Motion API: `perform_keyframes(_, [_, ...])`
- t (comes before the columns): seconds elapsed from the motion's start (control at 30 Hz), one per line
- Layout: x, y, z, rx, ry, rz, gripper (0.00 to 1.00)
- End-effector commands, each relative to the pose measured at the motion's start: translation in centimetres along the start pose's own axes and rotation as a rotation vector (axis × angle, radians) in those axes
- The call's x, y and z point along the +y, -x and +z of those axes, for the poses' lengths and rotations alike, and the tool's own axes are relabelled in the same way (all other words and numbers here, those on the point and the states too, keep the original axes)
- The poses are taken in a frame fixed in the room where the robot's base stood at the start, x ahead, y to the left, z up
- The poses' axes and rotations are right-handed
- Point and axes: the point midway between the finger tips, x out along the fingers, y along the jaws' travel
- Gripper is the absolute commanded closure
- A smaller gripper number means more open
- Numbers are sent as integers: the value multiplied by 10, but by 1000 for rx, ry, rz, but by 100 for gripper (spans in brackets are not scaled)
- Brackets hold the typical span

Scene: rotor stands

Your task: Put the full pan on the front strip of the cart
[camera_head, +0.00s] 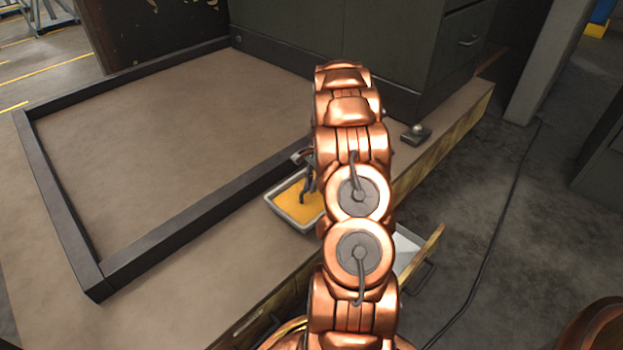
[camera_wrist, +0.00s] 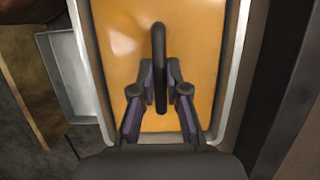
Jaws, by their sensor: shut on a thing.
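The full pan (camera_head: 290,207) is a pale grey rectangular dish filled with orange, with a dark handle (camera_wrist: 159,45) over its middle. It also fills the centre of the wrist view (camera_wrist: 115,60). My gripper (camera_wrist: 161,90) is shut on the handle, one finger on each side. The front strip of the cart (camera_head: 185,290) is the brown band outside the dark raised frame. In the head view the pan is over this strip, beside the frame's front rail. I cannot tell whether it touches the strip. My arm hides the pan's right part.
The dark frame (camera_head: 190,232) encloses a wide bare area of the cart top. A dark grey cabinet (camera_head: 385,50) stands behind. A small dark block with a pale ball (camera_head: 417,133) sits at the right. An open drawer (camera_head: 408,252) juts out below the cart's edge.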

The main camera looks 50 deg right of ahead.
Motion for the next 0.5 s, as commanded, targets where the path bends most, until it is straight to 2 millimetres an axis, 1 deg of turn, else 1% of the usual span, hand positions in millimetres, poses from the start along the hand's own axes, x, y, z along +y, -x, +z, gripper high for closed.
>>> perform_keyframes(0.5, [0, -28, -9, 1, 1, 0, 100])
